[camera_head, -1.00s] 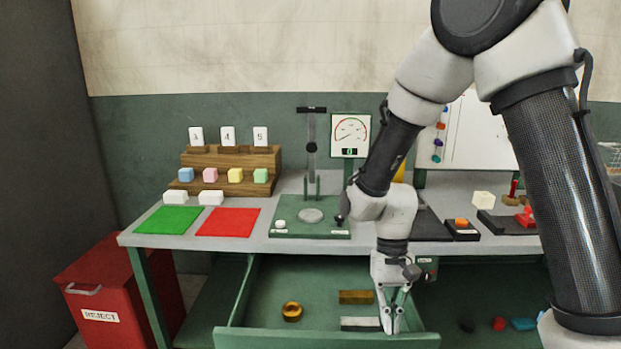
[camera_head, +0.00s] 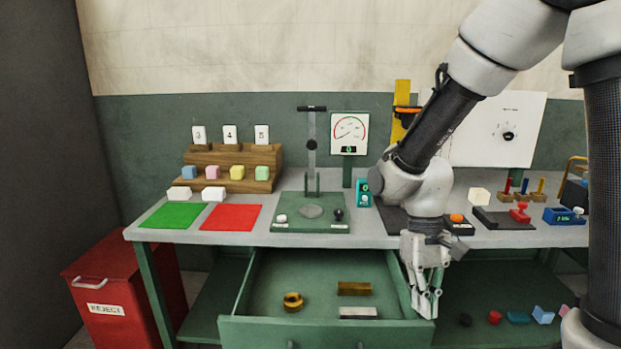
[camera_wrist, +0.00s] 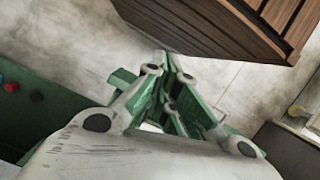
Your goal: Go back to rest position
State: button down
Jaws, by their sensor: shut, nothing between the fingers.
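My gripper (camera_head: 426,292) hangs pointing down at the right side of the open green drawer (camera_head: 262,328), near the drawer's right wall. Its fingers are shut with nothing between them. In the wrist view my gripper (camera_wrist: 172,85) points at the pale floor, with the fingers together. My arm comes in from the upper right of the head view and covers part of the bench behind it.
The open drawer holds a brass ring (camera_head: 293,301), a brass block (camera_head: 354,288) and a grey bar (camera_head: 358,312). The bench (camera_head: 385,236) carries a press (camera_head: 311,212), green mat (camera_head: 170,215) and red mat (camera_head: 231,217). A red reject bin (camera_head: 108,285) stands left. Small pieces lie on the lower shelf.

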jog(key=s+d+r+m+t, duration=0.1)
jog(key=s+d+r+t, duration=0.2)
jog(key=d+r, duration=0.4)
jog(key=s+d+r+m+t, duration=0.1)
jog(key=s+d+r+t, duration=0.2)
jog(key=r, duration=0.7)
jog(key=d+t, duration=0.2)
jog(key=d, duration=0.2)
jog(key=shift+s+d+r+m, duration=0.25)
jog(key=shift+s+r+m, duration=0.05)
jog(key=shift+r, duration=0.1)
